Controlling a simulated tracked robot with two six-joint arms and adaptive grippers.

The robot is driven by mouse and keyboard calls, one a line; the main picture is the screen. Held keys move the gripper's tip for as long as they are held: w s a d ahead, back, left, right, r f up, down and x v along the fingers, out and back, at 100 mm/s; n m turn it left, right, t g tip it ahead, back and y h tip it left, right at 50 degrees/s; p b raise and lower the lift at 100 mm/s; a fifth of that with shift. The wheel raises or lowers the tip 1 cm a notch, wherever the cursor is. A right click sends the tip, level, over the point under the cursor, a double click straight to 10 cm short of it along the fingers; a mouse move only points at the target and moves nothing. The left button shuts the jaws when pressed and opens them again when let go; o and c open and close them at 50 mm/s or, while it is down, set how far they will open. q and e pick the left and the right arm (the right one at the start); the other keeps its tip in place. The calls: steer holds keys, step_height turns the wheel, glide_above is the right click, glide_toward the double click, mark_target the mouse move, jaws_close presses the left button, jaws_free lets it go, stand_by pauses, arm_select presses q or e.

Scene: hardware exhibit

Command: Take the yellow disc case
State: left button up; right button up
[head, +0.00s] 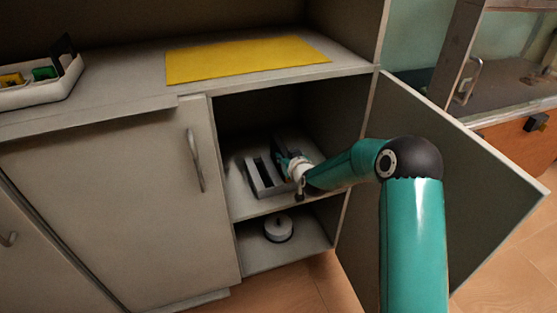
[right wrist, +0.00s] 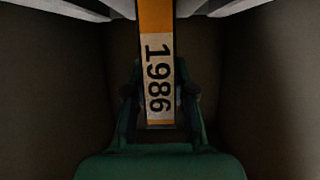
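The yellow disc case (right wrist: 157,75) stands upright in the right wrist view, with its spine towards the camera. Its spine has an orange-yellow top and a pale label reading 1986. My right gripper (right wrist: 158,98) has its fingers drawn in close on both sides of the case and appears shut on it. In the head view my right gripper (head: 289,164) reaches into the open cabinet at a grey slotted rack (head: 252,182) on the upper shelf. The case cannot be made out there, hidden by the gripper. My left gripper is not in view.
The cabinet door (head: 455,190) stands open on the right, behind my arm. A round white object (head: 278,228) sits on the lower shelf. A yellow mat (head: 245,60) lies on the countertop. A white tray (head: 40,92) with small items stands at the left.

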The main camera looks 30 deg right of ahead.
jaws_close()
